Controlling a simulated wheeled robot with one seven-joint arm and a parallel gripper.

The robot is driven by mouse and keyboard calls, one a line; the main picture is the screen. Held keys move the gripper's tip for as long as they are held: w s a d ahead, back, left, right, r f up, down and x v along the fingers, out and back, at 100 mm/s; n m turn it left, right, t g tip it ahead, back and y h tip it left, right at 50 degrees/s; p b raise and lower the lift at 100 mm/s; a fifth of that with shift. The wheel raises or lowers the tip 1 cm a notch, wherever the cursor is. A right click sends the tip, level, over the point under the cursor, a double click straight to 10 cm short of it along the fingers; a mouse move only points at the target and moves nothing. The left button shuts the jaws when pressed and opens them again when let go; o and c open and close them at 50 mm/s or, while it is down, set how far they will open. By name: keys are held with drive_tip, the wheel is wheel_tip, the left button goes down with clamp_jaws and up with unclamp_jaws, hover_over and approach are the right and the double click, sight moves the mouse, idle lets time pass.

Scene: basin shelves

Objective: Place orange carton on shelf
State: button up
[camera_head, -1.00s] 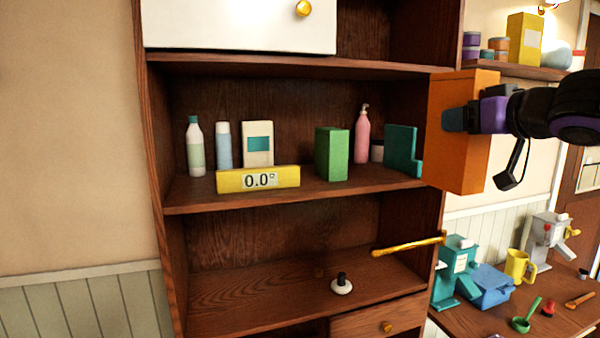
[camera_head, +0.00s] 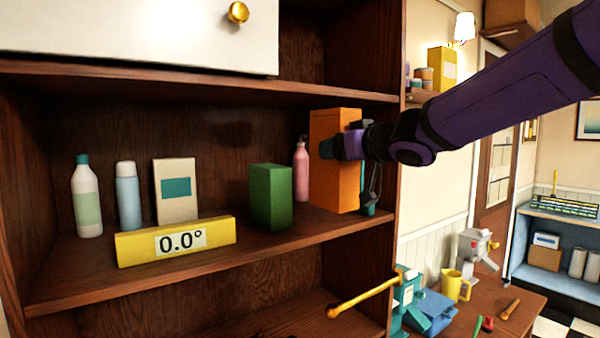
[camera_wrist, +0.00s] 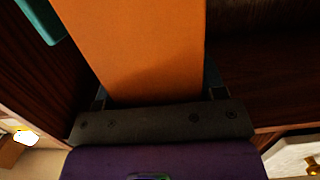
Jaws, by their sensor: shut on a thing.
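The orange carton (camera_head: 333,185) is upright at the right end of the middle shelf space in the head view. My gripper (camera_head: 340,146) is shut on it from the right side. The carton fills the middle of the wrist view (camera_wrist: 140,45), between the fingers. The shelf (camera_head: 300,236) is dark wood. I cannot tell whether the carton's base touches the shelf board. The carton and gripper hide most of a teal holder (camera_head: 368,208) behind them.
A green box (camera_head: 271,197) and a pink pump bottle (camera_head: 301,170) stand just left of the carton. A golden bar (camera_head: 362,295) juts out below.

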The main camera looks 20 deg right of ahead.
drive_tip(key=w+a+f, duration=0.4)
drive_tip(key=w, duration=0.5)
drive_tip(key=shift+f, duration=0.3)
drive_tip(key=o, duration=1.1)
drive_tip(key=shift+c, duration=0.2)
